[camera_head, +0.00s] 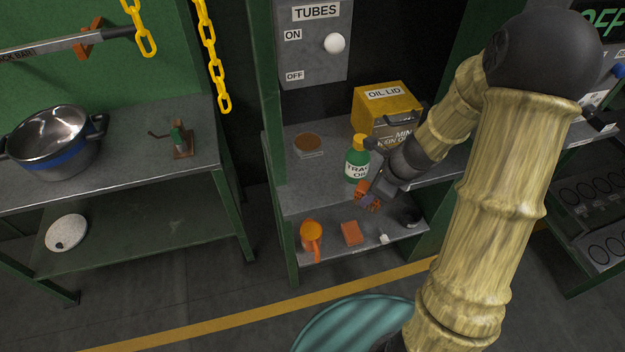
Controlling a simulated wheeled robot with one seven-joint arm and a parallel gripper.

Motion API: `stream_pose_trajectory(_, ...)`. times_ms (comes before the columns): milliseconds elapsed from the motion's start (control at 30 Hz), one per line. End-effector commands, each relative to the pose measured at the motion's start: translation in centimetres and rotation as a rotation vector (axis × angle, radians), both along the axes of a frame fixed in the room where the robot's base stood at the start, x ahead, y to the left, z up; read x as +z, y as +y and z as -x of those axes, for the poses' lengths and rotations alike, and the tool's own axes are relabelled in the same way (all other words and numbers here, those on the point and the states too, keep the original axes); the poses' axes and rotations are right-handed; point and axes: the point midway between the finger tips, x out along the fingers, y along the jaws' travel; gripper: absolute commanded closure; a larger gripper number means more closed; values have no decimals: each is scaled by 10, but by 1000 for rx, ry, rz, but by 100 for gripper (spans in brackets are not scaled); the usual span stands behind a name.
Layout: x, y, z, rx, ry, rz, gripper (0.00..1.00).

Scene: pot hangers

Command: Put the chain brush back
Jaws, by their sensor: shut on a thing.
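My gripper (369,192) is low over the front edge of the middle shelf, just right of and in front of a green bottle with a yellow cap (356,162). It is shut on a small orange-brown thing, which looks like the chain brush (372,203). The brush is small and partly hidden by the jaws, so its full shape does not show. Yellow chains (212,60) hang at the upper left, well away from my gripper.
The lower shelf (335,258) holds an orange mug (311,236), an orange block (351,233) and a dark round thing (410,215). A yellow "OIL LID" box (385,108) stands behind the bottle. A round brown-topped tin (308,144) is left of it. A pot (55,145) stands far left.

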Motion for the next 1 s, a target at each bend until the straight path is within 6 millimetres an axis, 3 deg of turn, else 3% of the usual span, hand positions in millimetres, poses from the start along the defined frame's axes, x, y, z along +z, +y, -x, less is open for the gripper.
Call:
stream_pose_trajectory(633, 3, 122, -66, 5, -1, 0, 82)
stream_pose_trajectory(767, 2, 132, -74, 0, -1, 0, 82)
stream_pose_trajectory(1000, 0, 133, -75, -2, 0, 0, 82)
